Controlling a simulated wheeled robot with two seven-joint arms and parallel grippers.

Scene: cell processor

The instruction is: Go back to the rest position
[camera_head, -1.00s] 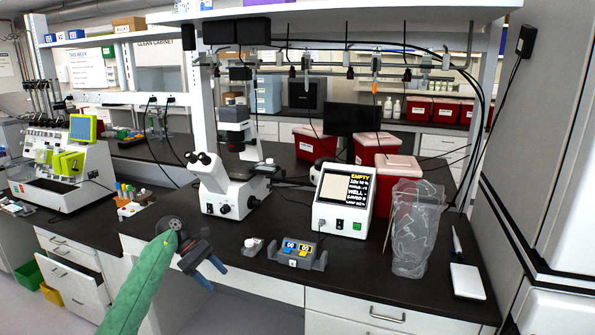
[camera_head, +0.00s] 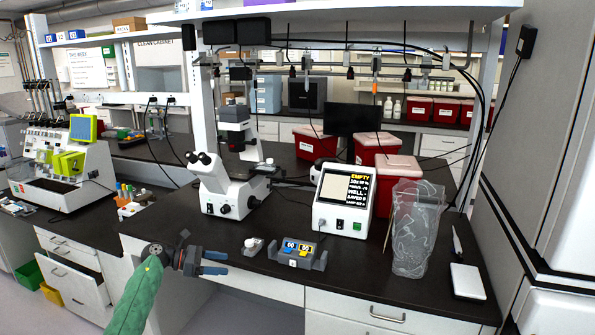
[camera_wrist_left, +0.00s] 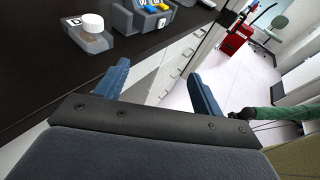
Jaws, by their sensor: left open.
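My left gripper (camera_head: 214,263) is at the front edge of the black bench, left of the small jar. Its blue fingers point right and are apart, with nothing between them. The left wrist view shows the two open fingers (camera_wrist_left: 158,92) with the bench front and floor beyond. My left arm wears a green sleeve. My right gripper is not in view.
A small white-lidded jar (camera_head: 252,246) and a grey holder (camera_head: 319,263) with blue and yellow items stand near the bench edge. A microscope (camera_head: 232,205), a screen device (camera_head: 344,222) and a clear bag (camera_head: 412,240) stand behind. Open floor lies in front.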

